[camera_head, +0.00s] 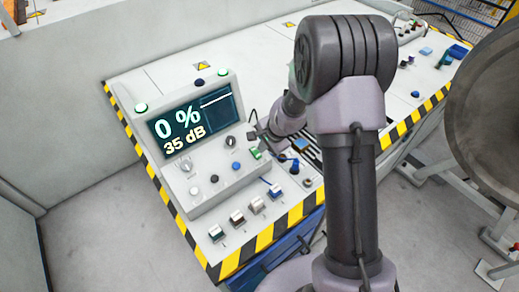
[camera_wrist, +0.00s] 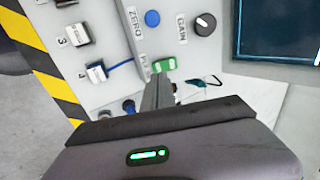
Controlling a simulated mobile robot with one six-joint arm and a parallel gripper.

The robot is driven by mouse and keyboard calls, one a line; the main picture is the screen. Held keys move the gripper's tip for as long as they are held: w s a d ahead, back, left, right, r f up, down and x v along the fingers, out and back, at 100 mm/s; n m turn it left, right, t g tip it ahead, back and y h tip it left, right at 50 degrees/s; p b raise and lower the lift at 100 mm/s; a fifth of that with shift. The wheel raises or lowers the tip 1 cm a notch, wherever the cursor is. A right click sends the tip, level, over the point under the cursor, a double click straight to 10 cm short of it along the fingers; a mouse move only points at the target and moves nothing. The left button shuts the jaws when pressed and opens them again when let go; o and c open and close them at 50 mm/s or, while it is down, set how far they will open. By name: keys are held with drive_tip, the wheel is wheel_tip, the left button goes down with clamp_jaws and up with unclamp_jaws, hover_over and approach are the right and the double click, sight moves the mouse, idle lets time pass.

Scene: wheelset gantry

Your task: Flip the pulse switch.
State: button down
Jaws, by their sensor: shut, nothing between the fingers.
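The pulse switch is a small green rocker (camera_wrist: 164,64) on the light panel in the wrist view, beside a label partly covered by my fingers. It also shows in the head view as a green spot (camera_head: 255,154) at the right end of the console's sloped face. My gripper (camera_wrist: 161,80) is shut and empty, its fingertips right at the near edge of the green rocker. I cannot tell whether they touch it. In the head view my gripper (camera_head: 257,134) is small and partly hidden by my arm.
A display (camera_head: 195,121) reads 0 % and 35 dB. A blue button (camera_wrist: 152,18) and black gain knob (camera_wrist: 205,24) sit close to the switch. Several numbered sockets with plugs (camera_head: 257,205) line the front edge, with a blue cable (camera_wrist: 122,69) near. A large wheel (camera_head: 490,115) stands right.

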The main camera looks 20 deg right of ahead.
drive_tip(key=p+v, duration=0.2)
drive_tip(key=v, duration=0.5)
drive_tip(key=shift+w+d+r, duration=0.15)
drive_tip(key=shift+w+r, duration=0.05)
drive_tip(key=shift+w, duration=0.05)
